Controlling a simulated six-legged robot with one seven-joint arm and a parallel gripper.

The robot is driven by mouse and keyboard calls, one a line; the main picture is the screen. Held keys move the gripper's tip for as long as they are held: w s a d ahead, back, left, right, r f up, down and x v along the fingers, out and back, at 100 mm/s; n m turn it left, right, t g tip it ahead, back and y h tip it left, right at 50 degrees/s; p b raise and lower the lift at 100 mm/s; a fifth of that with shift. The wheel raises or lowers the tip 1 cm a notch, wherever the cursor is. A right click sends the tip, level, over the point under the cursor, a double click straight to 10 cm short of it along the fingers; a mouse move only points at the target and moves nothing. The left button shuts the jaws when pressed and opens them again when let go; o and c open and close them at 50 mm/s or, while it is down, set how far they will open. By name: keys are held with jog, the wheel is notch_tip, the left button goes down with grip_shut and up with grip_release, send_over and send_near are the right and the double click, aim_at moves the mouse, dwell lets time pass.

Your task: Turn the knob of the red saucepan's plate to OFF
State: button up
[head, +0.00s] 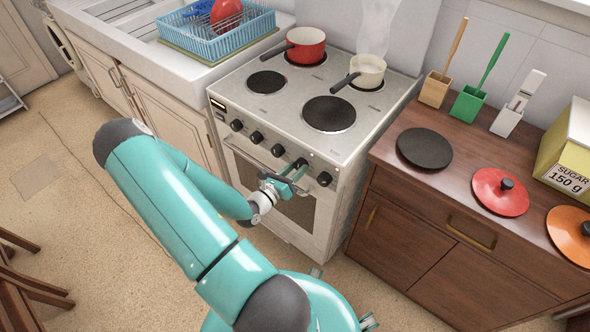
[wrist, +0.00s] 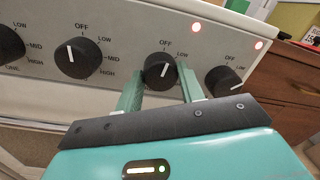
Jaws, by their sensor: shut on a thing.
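The red saucepan (head: 306,44) sits on the back left plate of the white stove (head: 230,88). A row of black knobs runs along the stove front. My gripper (head: 291,178) is at the fourth knob from the left, second from the right. In the wrist view its two green fingers are closed on the sides of this knob (wrist: 160,73). Another knob (wrist: 78,57) left of the gripper points up near OFF.
A cream saucepan (head: 368,70) steams on the back right plate. The oven handle (head: 250,156) runs below the knobs. A wooden dresser (head: 405,190) with lids stands close on the right.

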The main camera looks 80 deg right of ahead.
jog(key=shift+n, duration=0.9)
jog(key=shift+a, duration=0.1)
jog(key=o, duration=1)
jog(key=shift+c, duration=0.2)
jog(key=v, duration=1.3)
jog(key=shift+a, duration=0.3)
jog(key=shift+w, duration=0.15)
